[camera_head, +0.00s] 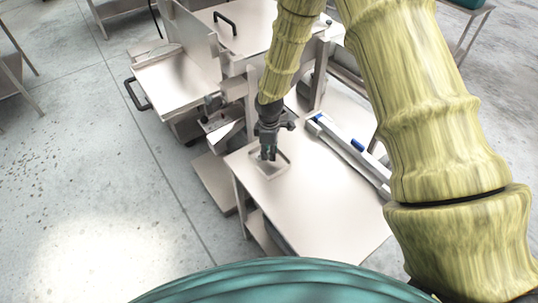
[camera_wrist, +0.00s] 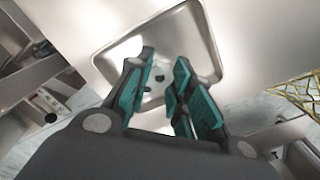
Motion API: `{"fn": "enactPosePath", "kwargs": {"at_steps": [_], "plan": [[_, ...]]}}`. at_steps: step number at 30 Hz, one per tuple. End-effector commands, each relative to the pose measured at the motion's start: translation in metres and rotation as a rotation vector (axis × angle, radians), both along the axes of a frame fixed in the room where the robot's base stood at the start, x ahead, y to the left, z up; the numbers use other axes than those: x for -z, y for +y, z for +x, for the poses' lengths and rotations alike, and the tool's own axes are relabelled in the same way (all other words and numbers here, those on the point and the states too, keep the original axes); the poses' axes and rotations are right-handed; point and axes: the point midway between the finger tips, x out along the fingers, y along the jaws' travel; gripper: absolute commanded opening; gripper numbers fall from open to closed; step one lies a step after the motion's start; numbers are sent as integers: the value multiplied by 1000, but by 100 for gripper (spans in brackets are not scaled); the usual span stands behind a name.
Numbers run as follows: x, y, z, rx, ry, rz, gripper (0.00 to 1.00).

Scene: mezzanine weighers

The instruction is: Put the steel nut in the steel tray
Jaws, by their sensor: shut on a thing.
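The steel tray (camera_head: 272,173) is a shallow square dish near the far left corner of the pale table. My gripper (camera_head: 268,153) points down right over it. In the wrist view, the tray's rim (camera_wrist: 207,42) surrounds the area beyond the fingertips. My gripper also shows there (camera_wrist: 163,68), its teal-padded fingers closed on a small grey thing, which I take to be the steel nut (camera_wrist: 153,85). The nut is mostly hidden by the fingers and blends with the shiny tray floor. I cannot tell whether it touches the tray. In the head view the nut is hidden.
The table (camera_head: 325,215) is clear in front of the tray. A long white and blue device (camera_head: 350,155) lies along its right side. A metal weighing machine (camera_head: 185,80) with dark handles stands behind and left. Open concrete floor (camera_head: 90,190) is at left.

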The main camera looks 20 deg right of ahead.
Motion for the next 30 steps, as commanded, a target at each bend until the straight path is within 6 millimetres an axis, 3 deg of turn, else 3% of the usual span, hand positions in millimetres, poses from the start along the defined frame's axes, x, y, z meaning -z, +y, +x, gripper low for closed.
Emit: {"fn": "enactPosePath", "kwargs": {"at_steps": [9, 21, 22, 25, 30], "plan": [[25, 0, -1, -1, 1, 0, 4], [31, 0, -1, 0, 0, 0, 4], [31, 0, -1, 0, 0, 0, 24], [30, 0, -1, 0, 0, 0, 42], [30, 0, -1, 0, 0, 0, 43]]}}
